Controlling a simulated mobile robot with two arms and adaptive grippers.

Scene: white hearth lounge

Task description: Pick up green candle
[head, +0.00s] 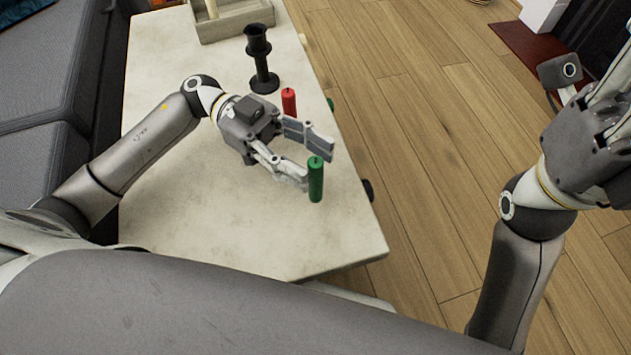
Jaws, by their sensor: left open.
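A green candle (316,184) stands upright near the right edge of the pale table (240,235). My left gripper (312,163) is open, and its two fingers reach toward the candle. The candle is at the fingertips, and one finger is close to its left side. I cannot tell whether that finger touches it or whether the candle is fully between the fingers. My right gripper (612,100) is at the upper right, away from the table and partly cut off by the frame; its jaw state is unclear.
A red candle (289,102) stands just behind my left gripper. A black candle holder (261,62) stands farther back, near a beige tray (232,22). A grey sofa (45,100) lies left of the table.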

